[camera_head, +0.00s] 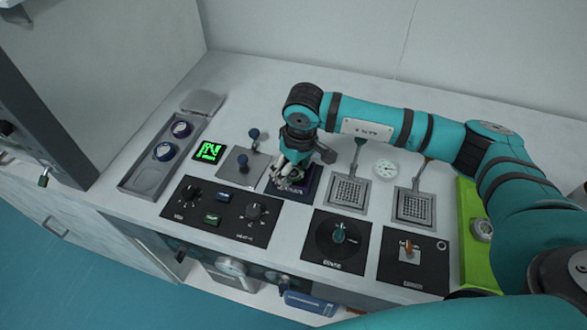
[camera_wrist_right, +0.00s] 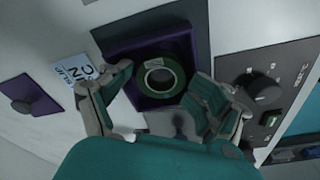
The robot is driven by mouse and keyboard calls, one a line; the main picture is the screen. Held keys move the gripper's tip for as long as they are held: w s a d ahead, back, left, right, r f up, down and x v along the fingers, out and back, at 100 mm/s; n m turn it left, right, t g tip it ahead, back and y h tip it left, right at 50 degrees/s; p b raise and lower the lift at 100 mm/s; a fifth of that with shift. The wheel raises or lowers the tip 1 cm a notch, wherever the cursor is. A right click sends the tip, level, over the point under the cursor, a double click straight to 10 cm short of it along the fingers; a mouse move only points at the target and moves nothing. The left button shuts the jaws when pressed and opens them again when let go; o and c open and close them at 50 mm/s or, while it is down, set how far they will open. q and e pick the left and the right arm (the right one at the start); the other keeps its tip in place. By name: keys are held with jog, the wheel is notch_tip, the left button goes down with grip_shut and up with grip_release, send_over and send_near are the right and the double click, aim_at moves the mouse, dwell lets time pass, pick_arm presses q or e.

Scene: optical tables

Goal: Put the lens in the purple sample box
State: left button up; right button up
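The purple sample box (camera_head: 312,186) stands on the worktop below my right gripper, which hides much of it in the head view. In the right wrist view the box (camera_wrist_right: 193,50) shows its open inside, tilted in the picture. The lens (camera_wrist_right: 179,90), a dark green ring around a pale centre, appears to lie inside the box. My right gripper (camera_head: 290,178) points down over the box. In the wrist view its fingers (camera_wrist_right: 160,80) are spread on either side of the lens, with gaps visible between them and the ring. My left gripper is out of view.
Black control panels (camera_head: 220,212) lie in front of the box, with a knob panel (camera_head: 337,242) to the right. Two metal mesh plates (camera_head: 348,192) stand right of the box. A grey tray (camera_head: 150,178) and a green-lit display (camera_head: 209,151) are to the left.

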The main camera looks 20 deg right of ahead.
aim_at(299, 176)
jog(key=shift+d+r+p, duration=0.15)
jog(key=shift+r+p, duration=0.15)
jog(key=shift+p, duration=0.2)
jog(key=shift+r+p, duration=0.5)
jog(key=shift+p, duration=0.15)
jog(key=shift+w+d+r+b, duration=0.1)
jog(key=shift+r+b, duration=0.35)
jog(key=shift+b, duration=0.2)
notch_tip(299, 176, up, 11)
jog(key=s+b, duration=0.1)
jog(key=b, duration=0.1)
jog(key=shift+s+f, duration=0.15)
jog(key=shift+s, duration=0.05)
